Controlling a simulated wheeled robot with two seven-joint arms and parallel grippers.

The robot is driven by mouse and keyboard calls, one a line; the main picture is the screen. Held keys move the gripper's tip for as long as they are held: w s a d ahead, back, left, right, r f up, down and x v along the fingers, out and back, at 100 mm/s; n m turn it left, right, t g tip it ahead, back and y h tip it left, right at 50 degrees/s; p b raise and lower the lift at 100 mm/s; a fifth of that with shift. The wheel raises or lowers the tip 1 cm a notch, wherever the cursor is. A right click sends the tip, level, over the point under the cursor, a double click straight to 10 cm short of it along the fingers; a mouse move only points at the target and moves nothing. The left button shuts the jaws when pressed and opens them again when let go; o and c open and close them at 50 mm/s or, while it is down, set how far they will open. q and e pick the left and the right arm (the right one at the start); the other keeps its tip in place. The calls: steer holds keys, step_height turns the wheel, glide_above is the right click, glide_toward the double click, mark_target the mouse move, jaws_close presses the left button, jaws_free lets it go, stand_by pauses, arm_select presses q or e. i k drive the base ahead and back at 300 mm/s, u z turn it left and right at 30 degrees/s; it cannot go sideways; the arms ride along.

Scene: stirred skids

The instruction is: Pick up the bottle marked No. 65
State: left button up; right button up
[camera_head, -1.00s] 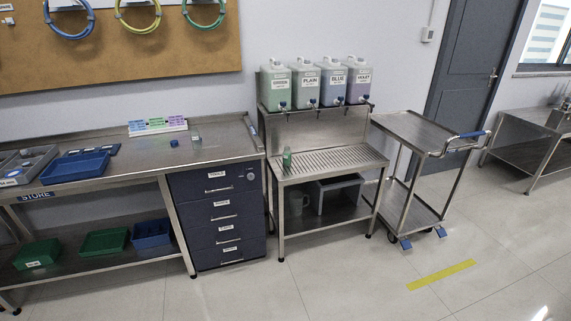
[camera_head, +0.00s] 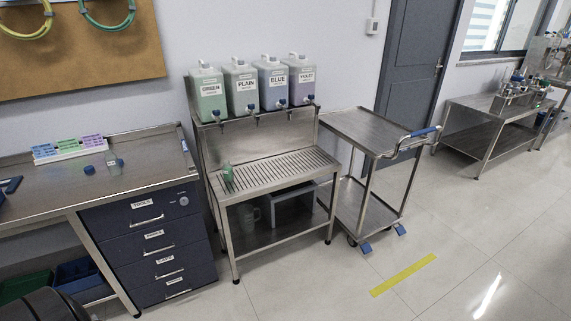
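A small green bottle (camera_head: 228,178) stands on the slatted drain top of the dispensing stand, at its left end. A small clear bottle (camera_head: 113,166) is on the steel workbench at the left, beside small blue caps (camera_head: 89,170). No number is readable on either bottle, so I cannot tell which is No. 65. More small bottles (camera_head: 518,76) stand on the far bench at the right, too small to read. Neither of my grippers is in view.
Four-sided jugs labelled PLAIN (camera_head: 240,88), BLUE (camera_head: 272,84) and others line the stand's shelf. A wheeled steel trolley (camera_head: 372,136) stands right of the stand. Drawers (camera_head: 150,250) are under the workbench. The floor (camera_head: 450,240) in front and right is clear, with a yellow strip (camera_head: 404,275).

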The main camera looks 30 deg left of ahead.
mark_target(227, 174)
steer(key=z, duration=0.45)
steer(key=i, duration=2.2)
steer(key=u, duration=0.45)
